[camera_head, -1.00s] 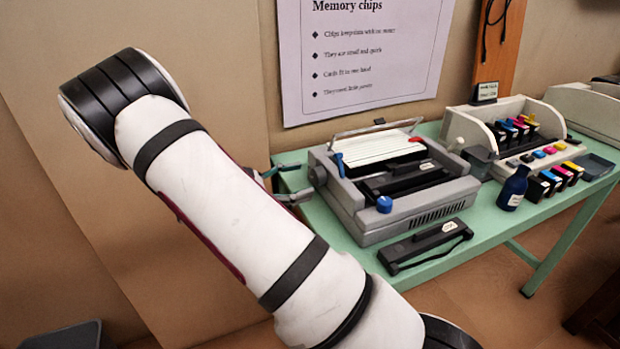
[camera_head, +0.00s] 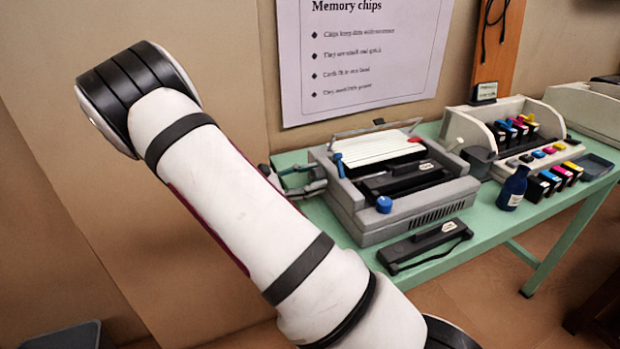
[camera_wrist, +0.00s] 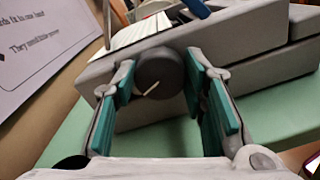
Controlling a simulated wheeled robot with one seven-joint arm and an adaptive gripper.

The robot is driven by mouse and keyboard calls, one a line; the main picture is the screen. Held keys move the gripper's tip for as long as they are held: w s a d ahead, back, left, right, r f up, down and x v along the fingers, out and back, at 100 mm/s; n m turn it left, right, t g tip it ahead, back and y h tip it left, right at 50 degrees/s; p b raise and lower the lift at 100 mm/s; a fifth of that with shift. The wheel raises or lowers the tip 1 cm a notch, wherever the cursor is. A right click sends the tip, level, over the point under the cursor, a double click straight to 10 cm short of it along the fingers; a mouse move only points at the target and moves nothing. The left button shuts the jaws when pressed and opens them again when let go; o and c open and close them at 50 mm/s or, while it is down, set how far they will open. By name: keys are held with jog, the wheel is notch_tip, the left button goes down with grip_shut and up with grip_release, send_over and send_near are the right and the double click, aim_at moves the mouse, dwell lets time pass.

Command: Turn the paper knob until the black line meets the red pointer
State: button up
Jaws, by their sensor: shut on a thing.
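The grey printer (camera_head: 430,215) stands on the green table, with white paper in its top. The paper knob (camera_wrist: 160,75) is a dark round knob on the printer's side; a pale line shows on its face in the wrist view. My gripper (camera_wrist: 160,66) has its teal-padded fingers on either side of the knob and is shut on it. In the head view my gripper (camera_head: 300,181) is at the printer's left side, and the knob is hidden there. I cannot make out a black line or a red pointer by the knob.
On the green table (camera_head: 477,237), a black cartridge unit (camera_head: 425,245) lies in front of the printer. A dark blue bottle (camera_head: 512,188) and an open printer with colored cartridges (camera_head: 515,130) stand to the right. A poster (camera_head: 360,60) hangs on the wall behind.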

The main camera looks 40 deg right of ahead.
jog(key=shift+n, duration=0.3)
jog(key=n+p, duration=0.2)
jog(key=n, duration=0.1)
jog(key=shift+r+n+p, duration=0.1)
jog(key=shift+n+p, duration=0.2)
jog(key=shift+p, duration=0.05)
jog(key=n+p, duration=0.1)
jog(key=n, duration=0.4)
jog(key=shift+n+p, duration=0.3)
jog(key=n, duration=0.4)
jog(key=shift+w+n+p, duration=0.1)
jog(key=shift+n+p, duration=0.2)
jog(key=n, duration=0.4)
jog(key=shift+f+n, duration=0.2)
jog(key=shift+n, duration=0.2)
jog(key=o, duration=1.2)
jog(key=shift+c, duration=0.2)
